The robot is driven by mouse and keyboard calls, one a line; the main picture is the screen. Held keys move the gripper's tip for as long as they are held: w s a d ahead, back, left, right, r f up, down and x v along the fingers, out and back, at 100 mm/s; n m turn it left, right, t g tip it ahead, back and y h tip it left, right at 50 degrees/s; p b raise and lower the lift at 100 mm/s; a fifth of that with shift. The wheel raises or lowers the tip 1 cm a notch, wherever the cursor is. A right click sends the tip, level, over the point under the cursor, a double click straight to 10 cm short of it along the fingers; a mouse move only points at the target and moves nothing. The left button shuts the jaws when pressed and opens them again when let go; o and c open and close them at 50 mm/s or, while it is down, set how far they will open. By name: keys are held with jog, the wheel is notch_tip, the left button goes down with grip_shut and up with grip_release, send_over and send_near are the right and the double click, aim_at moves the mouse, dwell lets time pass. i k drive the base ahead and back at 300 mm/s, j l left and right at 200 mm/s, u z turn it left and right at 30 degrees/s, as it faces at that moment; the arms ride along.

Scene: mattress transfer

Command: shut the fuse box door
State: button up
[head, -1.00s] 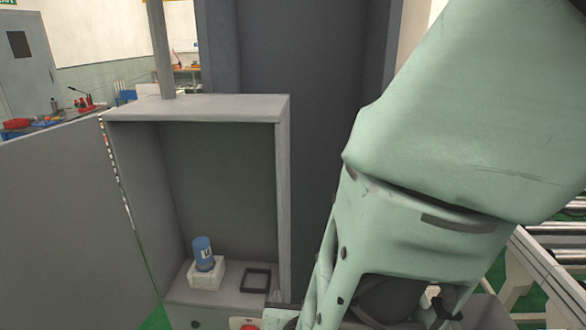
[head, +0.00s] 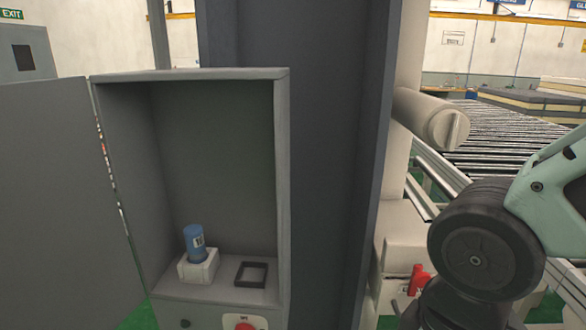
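The grey fuse box (head: 283,180) stands open in the head view, left of the middle, against a dark column. Its door (head: 55,190) is swung wide to the left and runs out of the picture. Inside, a blue cylindrical fuse (head: 194,243) stands slightly tilted in a white holder (head: 199,268). An empty black square frame (head: 251,274) lies to its right on the box floor. My arm shows at the right edge, well away from the door. My gripper is not in view.
A red button (head: 245,326) sits on the panel below the box. A dark column (head: 340,170) stands right behind the box. A roller conveyor (head: 480,140), a cream roll (head: 430,118) and stacked mattresses (head: 540,100) are at the right. Green floor shows between them.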

aim_at(67, 261)
jog(key=j, duration=0.5)
jog(key=k+j, duration=0.15)
jog(key=j, duration=0.85)
jog(key=k+j+z, duration=0.1)
jog(key=j, duration=0.4)
jog(key=k+j, duration=0.1)
jog(key=j, duration=0.4)
jog(key=k+j, duration=0.1)
jog(key=j, duration=0.35)
